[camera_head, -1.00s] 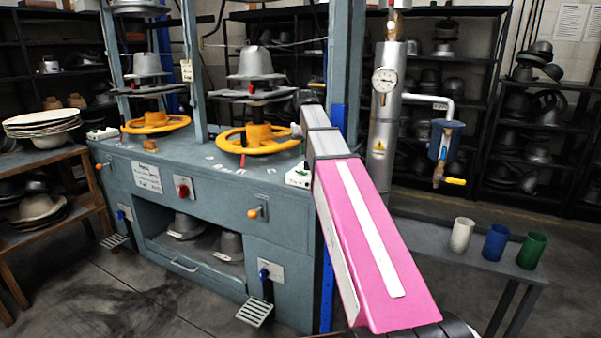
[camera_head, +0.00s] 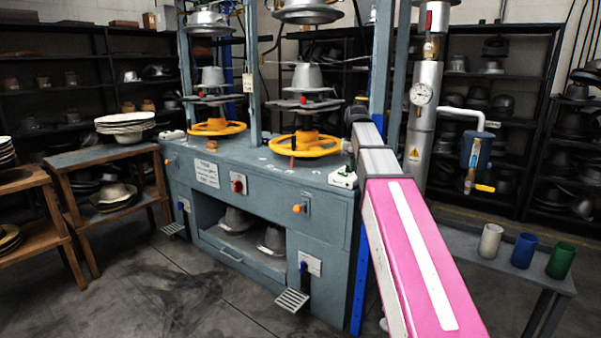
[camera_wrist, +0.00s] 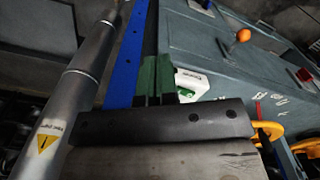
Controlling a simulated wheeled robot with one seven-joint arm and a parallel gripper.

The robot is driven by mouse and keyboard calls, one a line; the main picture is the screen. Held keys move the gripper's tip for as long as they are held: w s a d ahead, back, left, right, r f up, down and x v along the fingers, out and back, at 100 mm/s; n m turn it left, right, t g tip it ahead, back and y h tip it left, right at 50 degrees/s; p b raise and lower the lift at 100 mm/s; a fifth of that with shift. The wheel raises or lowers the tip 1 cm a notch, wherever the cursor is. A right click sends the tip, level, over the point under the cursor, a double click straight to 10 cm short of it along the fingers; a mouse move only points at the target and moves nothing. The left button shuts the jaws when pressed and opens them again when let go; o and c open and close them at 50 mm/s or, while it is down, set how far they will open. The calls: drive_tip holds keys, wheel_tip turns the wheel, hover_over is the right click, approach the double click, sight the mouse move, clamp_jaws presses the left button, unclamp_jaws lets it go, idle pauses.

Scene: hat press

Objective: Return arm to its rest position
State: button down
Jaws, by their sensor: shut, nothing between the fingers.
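My arm stretches forward from the bottom right of the head view, with a pink link and grey segments reaching up beside the press. My gripper (camera_wrist: 157,78) shows in the wrist view as two dark fingers with green pads, shut together and empty. In the head view I cannot make out the fingers at the far end of the arm. The blue-grey hat press (camera_head: 265,190) stands just left of the arm. In the wrist view the fingers overlap a white box with green markings (camera_wrist: 192,82) on the press; I cannot tell whether they touch.
A steel cylinder with a gauge (camera_head: 424,125) stands right of the arm. White, blue and green cups (camera_head: 524,250) stand on a low bench at the right. Wooden tables (camera_head: 100,158) stand at the left. A foot pedal (camera_head: 292,300) sticks out in front. The floor front left is clear.

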drive_tip(key=s+f, duration=0.7)
drive_tip(key=f, duration=0.6)
drive_tip(key=s+f, duration=0.7)
drive_tip(key=f, duration=0.6)
drive_tip(key=s+f+n, duration=0.1)
drive_tip(key=s+f, duration=0.6)
drive_tip(key=f, duration=0.6)
drive_tip(key=shift+f, duration=0.3)
drive_tip(key=shift+w, duration=0.1)
